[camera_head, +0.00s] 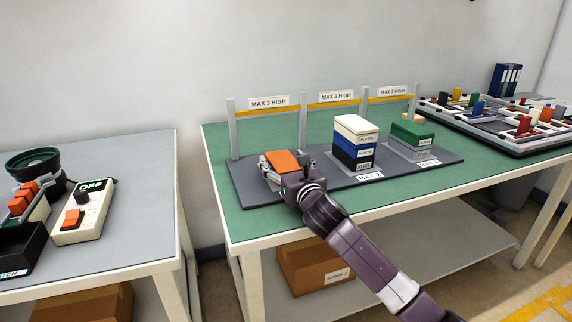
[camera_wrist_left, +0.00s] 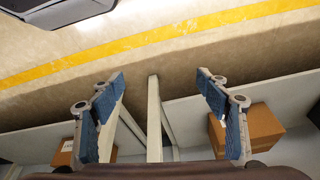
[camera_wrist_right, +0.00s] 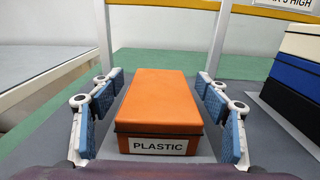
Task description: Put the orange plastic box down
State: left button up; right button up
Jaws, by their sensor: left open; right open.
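The orange plastic box (camera_head: 286,161) sits in the left bay of the dark grey stacking board (camera_head: 246,190) on the green table. In the right wrist view the box (camera_wrist_right: 165,100) carries a "PLASTIC" label and lies flat on the grey surface. My right gripper (camera_head: 284,167) is open, with one finger on each side of the box; the right wrist view shows gaps between the pads (camera_wrist_right: 164,95) and the box. My left gripper (camera_wrist_left: 160,85) is open and empty in the left wrist view, over the floor and shelf edges, and is outside the head view.
A white, blue and black stack (camera_head: 354,143) stands in the middle bay, and a green and grey stack (camera_head: 411,138) in the right bay. Grey posts (camera_head: 303,120) with "MAX 3 HIGH" signs (camera_head: 269,102) rise behind. A feeder control box (camera_head: 84,212) is on the left table.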

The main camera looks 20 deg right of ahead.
jog(key=shift+s, duration=0.3)
pick_arm(q)
notch_tip(320, 180, down, 6)
jog(key=shift+d+r+p, duration=0.1)
jog(key=shift+p, duration=0.7)
pick_arm(e)
jog(key=s, duration=1.1)
jog(key=shift+s+d, duration=0.2)
